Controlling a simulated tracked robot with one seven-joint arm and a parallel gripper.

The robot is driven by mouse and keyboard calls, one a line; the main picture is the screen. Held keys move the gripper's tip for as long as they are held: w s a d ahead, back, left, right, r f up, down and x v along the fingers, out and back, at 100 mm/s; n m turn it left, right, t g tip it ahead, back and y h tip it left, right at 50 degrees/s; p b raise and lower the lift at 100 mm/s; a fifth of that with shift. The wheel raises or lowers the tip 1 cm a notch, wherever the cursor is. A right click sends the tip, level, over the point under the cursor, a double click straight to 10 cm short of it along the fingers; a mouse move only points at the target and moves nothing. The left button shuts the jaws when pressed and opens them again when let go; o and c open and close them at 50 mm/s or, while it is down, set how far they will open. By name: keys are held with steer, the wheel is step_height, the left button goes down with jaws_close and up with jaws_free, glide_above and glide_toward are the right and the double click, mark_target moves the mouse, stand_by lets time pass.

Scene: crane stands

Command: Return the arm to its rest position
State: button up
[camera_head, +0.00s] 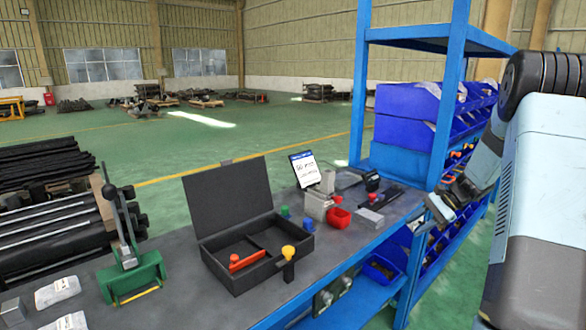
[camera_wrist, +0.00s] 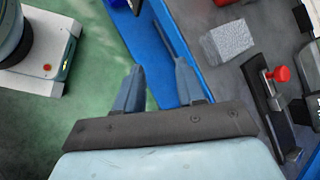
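My arm shows at the right side of the head view, bent, with its wrist low and reaching toward the bench's right end. My gripper (camera_head: 432,212) hangs beside the blue shelf rack, just off the bench's right edge. In the wrist view my gripper (camera_wrist: 158,68) has its two fingers apart with nothing between them. Beneath them are green floor and the blue bench edge. In the head view the fingers are too small to judge.
The blue shelf rack (camera_head: 450,95) with blue bins stands close to my gripper. Green floor (camera_head: 290,125) behind is open.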

steer(key=s+a+r+n+h, duration=0.55)
steer(key=s+a+r, duration=0.65)
steer(key=s+r, duration=0.4)
steer(key=s+a+r+n+t+h, duration=0.2)
steer(key=s+r+n, duration=0.1)
steer(key=s, duration=0.6)
steer(key=s+a+r+n+t+h, duration=0.1)
steer(key=s+r+n+t, duration=0.1)
steer(key=s, duration=0.8)
steer(key=shift+a+r+n+t+h, duration=0.35)
steer(key=shift+a+r+n, duration=0.1)
steer(key=shift+n, duration=0.3)
steer(key=shift+o, duration=0.3)
